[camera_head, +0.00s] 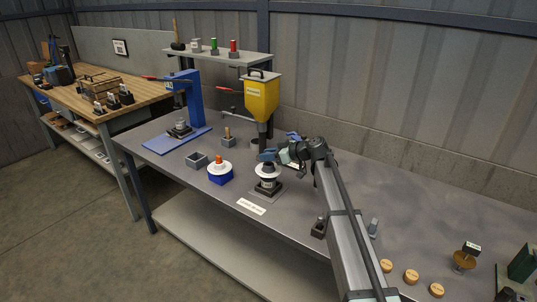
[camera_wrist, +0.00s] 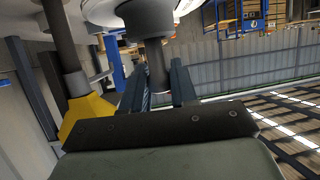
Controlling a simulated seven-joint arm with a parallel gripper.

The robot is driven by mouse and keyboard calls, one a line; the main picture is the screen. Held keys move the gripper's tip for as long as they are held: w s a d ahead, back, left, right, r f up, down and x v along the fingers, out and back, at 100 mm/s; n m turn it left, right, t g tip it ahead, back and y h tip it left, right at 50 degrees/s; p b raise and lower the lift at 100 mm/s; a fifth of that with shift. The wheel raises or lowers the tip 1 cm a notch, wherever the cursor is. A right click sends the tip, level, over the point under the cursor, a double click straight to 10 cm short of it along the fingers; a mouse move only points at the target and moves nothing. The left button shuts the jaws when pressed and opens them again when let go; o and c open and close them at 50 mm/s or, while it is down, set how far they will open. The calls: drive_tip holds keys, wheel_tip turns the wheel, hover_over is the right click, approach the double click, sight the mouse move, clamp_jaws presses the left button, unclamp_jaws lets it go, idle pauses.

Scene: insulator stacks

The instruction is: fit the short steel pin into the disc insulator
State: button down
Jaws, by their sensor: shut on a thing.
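In the wrist view my gripper (camera_wrist: 157,88) is shut on the short steel pin (camera_wrist: 157,62), a dark grey cylinder between the two fingers. That view is upside down, so the pin points down toward the insulator, whose parts (camera_wrist: 148,18) fill the top edge. The pin's tip is close to or at the insulator; I cannot tell whether it is inside.
A yellow hopper (camera_head: 262,98) stands just behind my gripper. A blue press (camera_head: 187,97) stands further left.

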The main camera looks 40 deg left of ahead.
drive_tip(key=shift+f, duration=0.45)
drive_tip(key=c, duration=0.8)
unclamp_jaws()
drive_tip(key=v, duration=1.3)
drive_tip(key=shift+d, duration=0.4)
drive_tip(key=shift+w, duration=0.1)
